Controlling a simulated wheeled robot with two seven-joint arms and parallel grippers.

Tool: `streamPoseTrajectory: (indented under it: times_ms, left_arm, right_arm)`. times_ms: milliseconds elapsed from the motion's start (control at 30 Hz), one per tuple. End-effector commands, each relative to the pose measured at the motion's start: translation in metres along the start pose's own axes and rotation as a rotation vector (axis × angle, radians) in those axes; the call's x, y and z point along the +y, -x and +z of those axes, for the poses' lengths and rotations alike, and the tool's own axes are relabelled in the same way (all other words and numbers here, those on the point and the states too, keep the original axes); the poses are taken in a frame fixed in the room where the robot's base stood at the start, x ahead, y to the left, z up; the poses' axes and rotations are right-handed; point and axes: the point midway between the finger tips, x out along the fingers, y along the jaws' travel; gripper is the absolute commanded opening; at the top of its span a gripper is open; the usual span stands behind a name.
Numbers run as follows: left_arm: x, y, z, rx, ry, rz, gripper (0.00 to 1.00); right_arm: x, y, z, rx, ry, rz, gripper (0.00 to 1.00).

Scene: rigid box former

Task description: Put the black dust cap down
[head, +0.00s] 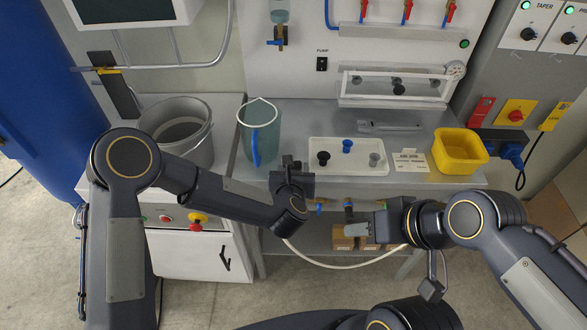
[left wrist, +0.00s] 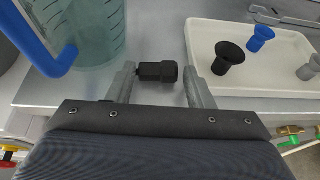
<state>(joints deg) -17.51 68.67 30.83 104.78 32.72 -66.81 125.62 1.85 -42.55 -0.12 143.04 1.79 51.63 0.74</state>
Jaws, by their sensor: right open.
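The black dust cap (left wrist: 157,71) is a short dark cylinder with a wider ribbed right end. In the left wrist view it lies sideways between the two fingers of my left gripper (left wrist: 160,80), over the grey bench top. The fingers stand apart, with a narrow gap showing beside the cap. Whether its underside touches the bench is hard to tell. In the head view my left gripper (head: 290,165) is at the bench's front edge, between jug and tray. My right gripper (head: 358,229) is open and empty, in front of the bench and below its edge.
A white tray (head: 318,165) holds black, blue and grey flared pieces. A clear jug (head: 262,135) with a blue handle stands left of it. A yellow bin (head: 459,150) and a label card (head: 411,162) are at the right. A grey bucket (head: 178,130) is at the left.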

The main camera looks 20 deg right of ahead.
Motion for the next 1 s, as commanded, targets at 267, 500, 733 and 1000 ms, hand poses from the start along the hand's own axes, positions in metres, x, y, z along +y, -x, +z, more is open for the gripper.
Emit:
streamPoseTrajectory:
  times_ms: [267, 500, 733, 1000]
  left_arm:
    - [0.0, 0.007, 0.016, 0.0, 0.0, 0.0, 0.48]
    - [-0.001, 0.061, 0.006, -0.002, -0.002, -0.005, 0.48]
    - [0.0, 0.105, 0.007, -0.002, -0.002, -0.002, 0.48]
    - [0.0, 0.124, 0.008, -0.001, 0.0, 0.0, 0.48]
  right_arm:
    - [-0.009, 0.02, -0.01, 0.0, 0.0, 0.0, 0.45]
    - [0.002, -0.003, 0.002, 0.0, 0.0, 0.0, 0.45]
    - [0.005, -0.011, 0.005, 0.0, 0.0, 0.0, 0.45]
    - [0.006, -0.012, 0.006, 0.0, 0.0, 0.0, 0.45]
